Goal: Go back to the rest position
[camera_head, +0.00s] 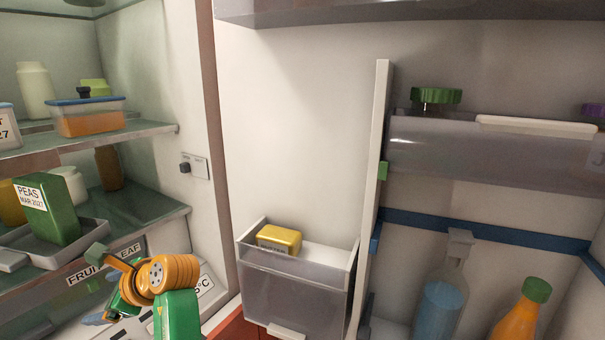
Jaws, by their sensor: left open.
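My left arm, green and orange, comes in at the bottom left of the head view. My left gripper (102,284) is open and empty, pointing left in front of the lower part of the open fridge. The green PEAS box (50,208) stands slightly tilted in a grey tray (96,233) on the shelf, up and left of the gripper, apart from it. My right gripper is out of view.
A door bin (297,302) right of my arm holds a yellow box (279,239). Fridge shelves (160,211) hold a blue-lidded container (88,117) and a brown bottle (109,168). The door's right side holds an orange bottle (517,315) and a clear-blue bottle (439,305).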

